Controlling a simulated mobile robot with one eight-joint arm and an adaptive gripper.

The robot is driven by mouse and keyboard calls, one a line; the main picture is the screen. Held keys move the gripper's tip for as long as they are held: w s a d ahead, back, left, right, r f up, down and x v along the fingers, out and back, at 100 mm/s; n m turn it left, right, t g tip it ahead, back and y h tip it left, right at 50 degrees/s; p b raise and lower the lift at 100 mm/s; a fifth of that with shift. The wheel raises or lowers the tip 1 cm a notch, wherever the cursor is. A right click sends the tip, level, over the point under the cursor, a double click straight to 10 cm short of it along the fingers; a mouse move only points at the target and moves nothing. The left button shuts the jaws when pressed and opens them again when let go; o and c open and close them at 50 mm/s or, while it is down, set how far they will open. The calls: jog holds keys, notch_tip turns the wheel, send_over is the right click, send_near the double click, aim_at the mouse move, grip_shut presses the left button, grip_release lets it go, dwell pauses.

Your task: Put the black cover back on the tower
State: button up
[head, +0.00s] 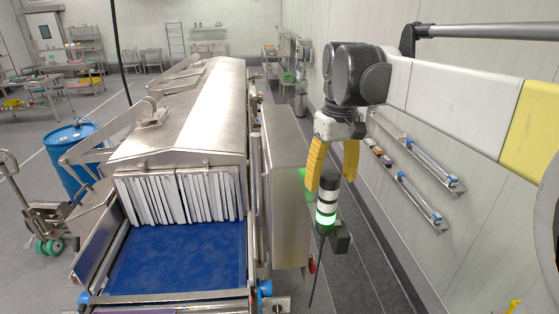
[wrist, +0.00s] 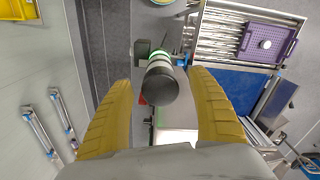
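The signal tower (head: 326,208) stands upright beside the steel cabinet, with pale and black bands and a green glow low down. A black cover (head: 329,181) is at its top; in the wrist view the cover (wrist: 158,92) is a dark round end facing the camera. My gripper (head: 331,184) points down over the tower. Its two yellow fingers are spread, one on each side of the top. In the wrist view my gripper (wrist: 161,78) shows gaps between both fingers and the cover, and it holds nothing. I cannot tell whether the cover is fully seated.
A steel cabinet (head: 285,190) stands left of the tower, beside the hooded conveyor tunnel (head: 190,110) with its white strip curtain and blue belt (head: 180,262). Wall rails (head: 420,165) are on the right. A purple crate (wrist: 268,42) shows in the wrist view.

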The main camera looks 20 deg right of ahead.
aim_at(332, 175)
notch_tip(332, 175, up, 12)
jog(key=shift+s, duration=0.15)
dwell(0.6)
dwell(1.5)
